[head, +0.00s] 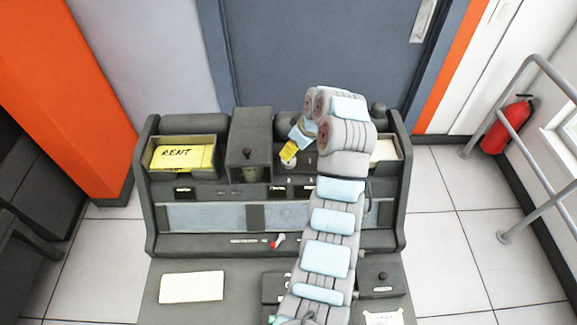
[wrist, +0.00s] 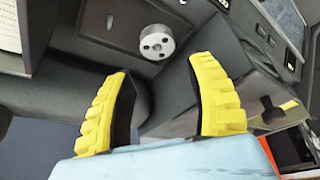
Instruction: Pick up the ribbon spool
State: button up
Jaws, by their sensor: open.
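A small silver disc or short cylinder with holes in its face, which looks like the ribbon spool (wrist: 155,42), sits on the dark panel of the machine in the wrist view. In the head view a pale round piece (head: 288,162) just under the yellow fingers seems to be the same thing. My gripper (head: 291,151) reaches over the machine. In the wrist view its two yellow fingers (wrist: 160,70) are wide apart with nothing between them. The spool lies beyond the fingertips, about midway between them in the picture. I cannot judge the remaining gap exactly.
The dark grey machine (head: 152,216) has a left tray with a yellow "RENT" note (head: 181,157) and a right tray with pale cards (head: 384,150). A raised block (head: 249,135) stands left of my gripper. A white card (head: 192,287) and a red-tipped lever (head: 277,241) are nearer.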

aim_at(310, 160)
jog(key=shift+b+x, duration=0.55)
jog(key=shift+x, duration=0.65)
jog(key=shift+d+b+x, duration=0.1)
jog(key=shift+b+x, duration=0.15)
jog(key=shift+x, duration=1.05)
jog(key=shift+d+b+x, duration=0.15)
jog(key=shift+b+x, duration=0.05)
jog(key=shift+x, duration=1.1)
jog(key=shift+c, duration=0.2)
jog(key=c, duration=0.7)
